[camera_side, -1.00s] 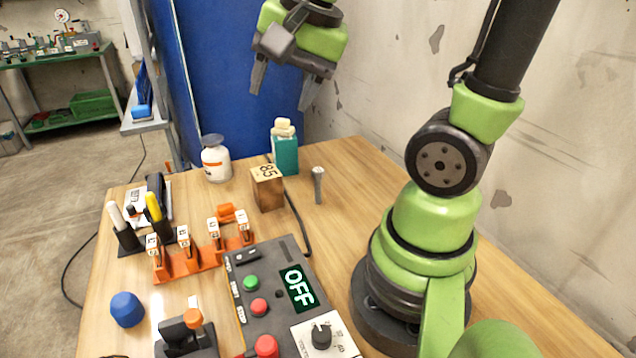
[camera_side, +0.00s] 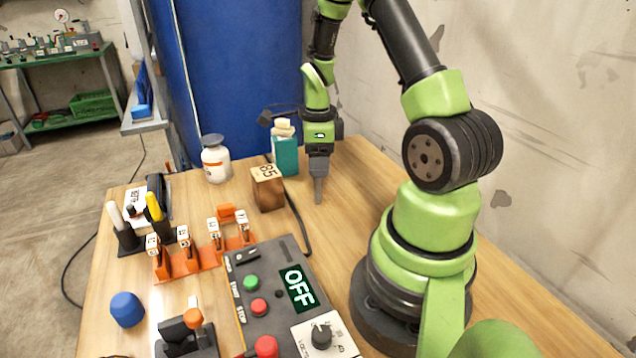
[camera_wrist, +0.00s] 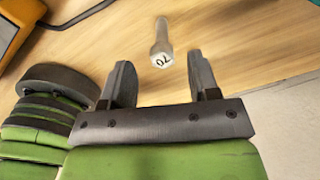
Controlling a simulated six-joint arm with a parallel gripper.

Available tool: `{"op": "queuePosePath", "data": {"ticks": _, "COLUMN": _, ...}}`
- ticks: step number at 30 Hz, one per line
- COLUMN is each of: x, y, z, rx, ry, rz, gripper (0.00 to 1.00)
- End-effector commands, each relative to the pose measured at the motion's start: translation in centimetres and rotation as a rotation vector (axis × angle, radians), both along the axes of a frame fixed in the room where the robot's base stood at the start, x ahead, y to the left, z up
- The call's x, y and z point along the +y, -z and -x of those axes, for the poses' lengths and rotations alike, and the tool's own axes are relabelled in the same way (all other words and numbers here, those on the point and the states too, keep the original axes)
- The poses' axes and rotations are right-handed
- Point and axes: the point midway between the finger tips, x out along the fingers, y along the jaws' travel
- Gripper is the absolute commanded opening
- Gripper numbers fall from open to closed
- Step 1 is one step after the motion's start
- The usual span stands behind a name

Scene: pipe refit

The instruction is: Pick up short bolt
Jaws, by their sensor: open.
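A grey short bolt (camera_wrist: 161,40) stands on the wooden table, with a pale marked head facing the wrist camera. In the wrist view the bolt shows just beyond and between the two fingertips, with a gap on each side. My gripper (camera_wrist: 161,66) is open and empty, pointing down. In the side view my gripper (camera_side: 319,172) is right over the bolt's place, and the fingers hide most of the bolt. I cannot tell from there how far the tips are down around the head.
A wooden block marked 85 (camera_side: 267,189) stands left of the gripper. A dark cable runs near the block. The control box (camera_side: 270,290) and orange rack (camera_side: 195,262) lie nearer the camera.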

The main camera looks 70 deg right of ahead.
Motion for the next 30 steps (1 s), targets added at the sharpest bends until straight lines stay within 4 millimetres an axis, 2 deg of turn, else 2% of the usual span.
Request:
{"op": "queuePosePath", "data": {"ticks": 12, "x": -0.2, "y": 5.0, "z": 0.0, "rx": 0.000, "ry": -0.001, "rz": -0.002, "gripper": 0.55}}
{"op": "queuePosePath", "data": {"ticks": 20, "x": -0.3, "y": 5.3, "z": -0.1, "rx": -0.003, "ry": -0.002, "rz": 0.000, "gripper": 0.55}}
{"op": "queuePosePath", "data": {"ticks": 27, "x": -0.2, "y": 5.3, "z": 0.0, "rx": -0.003, "ry": -0.002, "rz": -0.001, "gripper": 0.02}}
{"op": "queuePosePath", "data": {"ticks": 30, "x": -0.3, "y": 5.2, "z": -0.1, "rx": -0.003, "ry": -0.002, "rz": 0.000, "gripper": 0.00}}
